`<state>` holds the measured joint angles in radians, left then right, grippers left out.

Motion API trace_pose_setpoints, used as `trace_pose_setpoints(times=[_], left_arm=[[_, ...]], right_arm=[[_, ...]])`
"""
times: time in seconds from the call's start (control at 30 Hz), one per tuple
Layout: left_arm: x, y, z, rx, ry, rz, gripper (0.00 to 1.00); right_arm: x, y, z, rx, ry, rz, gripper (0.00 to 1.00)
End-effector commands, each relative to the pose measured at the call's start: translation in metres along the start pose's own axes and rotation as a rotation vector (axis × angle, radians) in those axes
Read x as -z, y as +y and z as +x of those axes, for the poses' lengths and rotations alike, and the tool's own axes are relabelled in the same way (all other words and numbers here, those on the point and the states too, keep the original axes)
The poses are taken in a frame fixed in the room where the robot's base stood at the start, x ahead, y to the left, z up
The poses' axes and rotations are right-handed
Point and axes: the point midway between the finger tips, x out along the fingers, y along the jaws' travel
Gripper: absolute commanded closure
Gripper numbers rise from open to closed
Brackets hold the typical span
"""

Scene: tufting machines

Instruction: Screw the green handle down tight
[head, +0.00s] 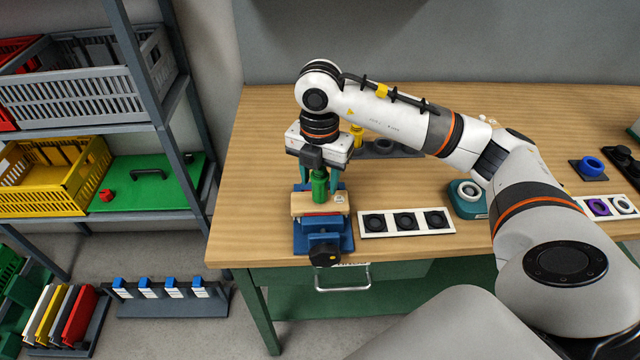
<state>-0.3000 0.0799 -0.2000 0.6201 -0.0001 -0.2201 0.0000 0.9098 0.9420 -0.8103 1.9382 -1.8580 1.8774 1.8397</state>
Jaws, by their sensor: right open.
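The green handle (320,187) stands upright on a light wooden block (301,207), which sits in a blue vise (346,241) near the table's front left edge. My right gripper (318,166) points down directly above the handle, its dark fingers at the handle's top. It is open; whether a finger touches the handle cannot be told. The gripper's body hides part of what stands behind it. My left gripper is not in view.
A white strip with several black round pieces (404,222) lies just right of the vise. A teal device (467,207) stands farther right. A yellow piece (357,134) is behind my gripper. A shelf rack with crates (85,82) stands left. The table's back left is clear.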

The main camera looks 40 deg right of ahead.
Motion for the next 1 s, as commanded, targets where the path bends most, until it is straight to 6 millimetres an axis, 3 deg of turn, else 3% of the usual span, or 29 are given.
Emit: trace_pose_setpoints(times=[1.0], left_arm=[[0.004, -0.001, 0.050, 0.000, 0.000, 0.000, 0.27]], right_arm=[[0.000, 0.000, 0.002, 0.000, 0.002, -1.128, 0.53]])
